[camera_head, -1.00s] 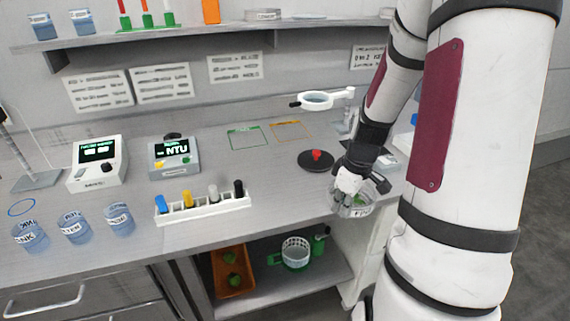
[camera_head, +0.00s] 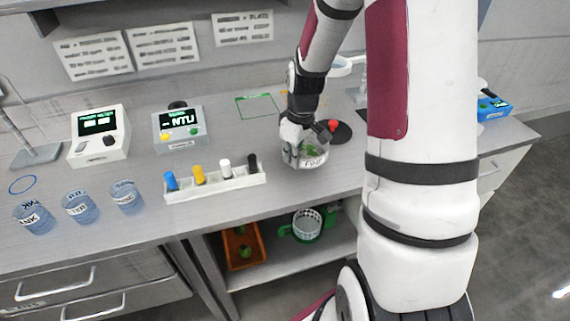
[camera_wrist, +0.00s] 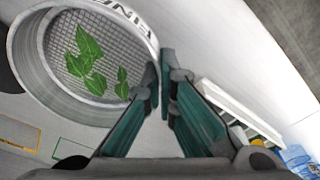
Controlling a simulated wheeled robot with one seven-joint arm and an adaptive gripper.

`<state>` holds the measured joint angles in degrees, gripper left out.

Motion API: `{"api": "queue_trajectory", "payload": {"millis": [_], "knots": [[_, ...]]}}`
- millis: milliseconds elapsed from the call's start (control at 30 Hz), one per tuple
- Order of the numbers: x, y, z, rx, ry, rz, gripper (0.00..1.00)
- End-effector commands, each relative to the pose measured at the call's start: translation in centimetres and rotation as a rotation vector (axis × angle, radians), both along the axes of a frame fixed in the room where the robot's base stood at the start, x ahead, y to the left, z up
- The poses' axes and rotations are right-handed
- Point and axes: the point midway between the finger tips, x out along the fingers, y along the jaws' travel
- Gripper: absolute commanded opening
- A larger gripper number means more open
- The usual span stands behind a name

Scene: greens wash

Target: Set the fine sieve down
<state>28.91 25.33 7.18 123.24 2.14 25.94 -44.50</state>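The fine sieve (camera_wrist: 118,48) is a round, pale-walled sieve with a grey mesh floor and several green leaves in it. Part of its printed label shows on the wall. My gripper (camera_wrist: 163,78) is shut on the sieve's near rim, with one finger on each side. In the head view the sieve (camera_head: 312,161) is over the front part of the bench, and my gripper (camera_head: 293,158) hides its left side. I cannot tell whether its base touches the bench. A green outline (camera_head: 257,106) lies on the bench behind; an orange outline (camera_wrist: 22,134) lies beside it.
A rack of colored-capped vials (camera_head: 232,179) stands just left of the sieve. A black disc with a red knob (camera_head: 333,126) is close behind right. Two meters (camera_head: 180,128) and labeled beakers (camera_head: 127,196) stand farther left. A coarser white sieve (camera_head: 307,226) is on the shelf below.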

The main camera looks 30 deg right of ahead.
Motion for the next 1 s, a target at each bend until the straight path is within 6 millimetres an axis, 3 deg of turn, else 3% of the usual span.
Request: {"api": "queue_trajectory", "payload": {"millis": [200,567,933,967,1000], "knots": [[1.9,1.4,-0.2,-0.001,-0.001,0.000,0.00],[1.9,1.5,-3.6,0.000,0.001,0.000,0.00],[1.9,1.4,-4.1,0.000,0.000,-0.001,0.00],[1.9,1.4,-4.1,0.000,0.000,-0.001,0.03],[1.9,1.4,-4.1,0.000,0.000,-0.001,0.12]]}}
